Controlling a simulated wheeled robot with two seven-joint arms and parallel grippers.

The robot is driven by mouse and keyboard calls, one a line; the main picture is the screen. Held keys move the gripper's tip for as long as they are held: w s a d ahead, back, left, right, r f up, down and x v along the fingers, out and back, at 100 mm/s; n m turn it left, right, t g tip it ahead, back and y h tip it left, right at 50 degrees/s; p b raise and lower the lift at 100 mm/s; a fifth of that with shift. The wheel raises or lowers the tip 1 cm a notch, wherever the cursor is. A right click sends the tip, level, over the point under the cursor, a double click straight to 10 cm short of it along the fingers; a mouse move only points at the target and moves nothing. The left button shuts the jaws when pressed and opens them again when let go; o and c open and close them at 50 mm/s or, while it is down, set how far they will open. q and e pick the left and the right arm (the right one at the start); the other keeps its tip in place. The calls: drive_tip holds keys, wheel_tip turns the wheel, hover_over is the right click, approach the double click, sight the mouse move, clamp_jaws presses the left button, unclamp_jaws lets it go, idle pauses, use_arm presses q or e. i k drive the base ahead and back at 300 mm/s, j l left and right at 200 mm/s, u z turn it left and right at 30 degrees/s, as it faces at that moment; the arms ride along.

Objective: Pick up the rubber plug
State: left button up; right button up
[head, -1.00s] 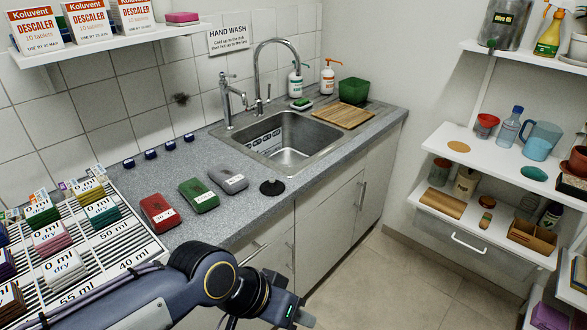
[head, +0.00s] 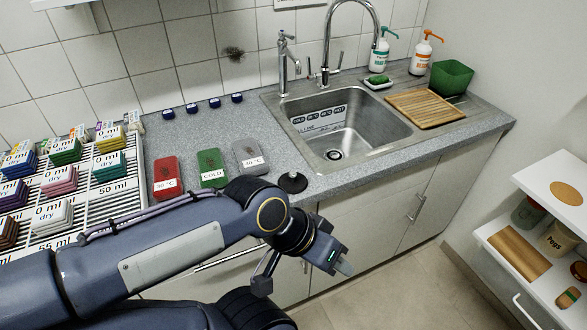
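The rubber plug (head: 293,182) is a round black disc with a small raised knob. It lies on the grey speckled worktop near its front edge, left of the sink (head: 336,130). My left gripper (head: 344,267) is in front of the worktop edge, below and to the right of the plug, apart from it. It is seen side-on, so its finger gap is not clear. I see nothing held in it. My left forearm crosses the lower left of the view. My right gripper is not recognisable in view.
Red (head: 165,177), green (head: 211,168) and grey (head: 250,156) blocks lie in a row left of the plug. A ribbed rack (head: 113,203) with coloured packs is further left. A wooden board (head: 425,108) and green tub (head: 450,77) stand right of the sink. Shelves are at right.

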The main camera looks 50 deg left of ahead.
sight(292, 182)
drive_tip(key=i+u, duration=0.2)
drive_tip(key=u, duration=0.2)
drive_tip(key=i+u, duration=0.15)
drive_tip(key=u, duration=0.3)
drive_tip(key=i+l+u, duration=0.1)
drive_tip(key=u, duration=0.3)
drive_tip(key=i+u, duration=0.2)
drive_tip(key=u, duration=0.2)
drive_tip(key=i+u, duration=0.2)
drive_tip(key=u, duration=0.2)
drive_tip(key=i+l+u, duration=0.15)
drive_tip(key=u, duration=0.25)
